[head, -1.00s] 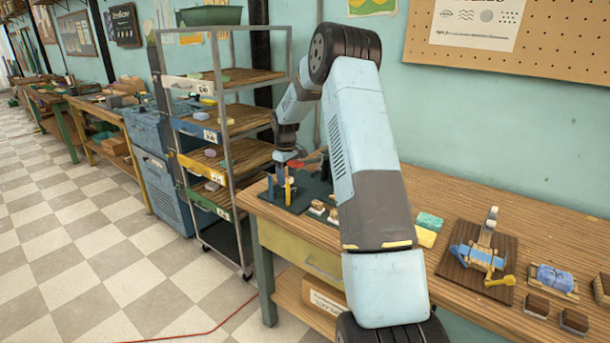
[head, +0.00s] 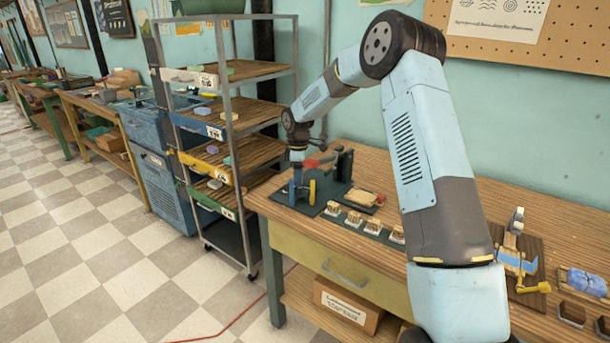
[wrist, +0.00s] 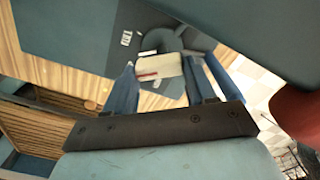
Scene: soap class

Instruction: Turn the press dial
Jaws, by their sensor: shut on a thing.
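The press (head: 343,165) stands on a dark green base at the left end of the bench. It has a dark frame and a red part (head: 312,163). My gripper (head: 297,182) points down over the base, left of the press frame and beside a yellow post (head: 312,192). In the wrist view, its two blue fingers (wrist: 163,88) are on either side of a cream block with a red line (wrist: 158,68), which appears to be the dial's knob. White marks (wrist: 127,38) show near it on the dark surface. The dial is not discernible in the head view.
Several light soap blocks (head: 353,218) sit on a dark strip near the bench's front edge. A small tray (head: 361,197) lies behind them. A wheeled shelf rack (head: 240,150) stands left of the bench. Another device with a yellow handle (head: 533,288) is at right.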

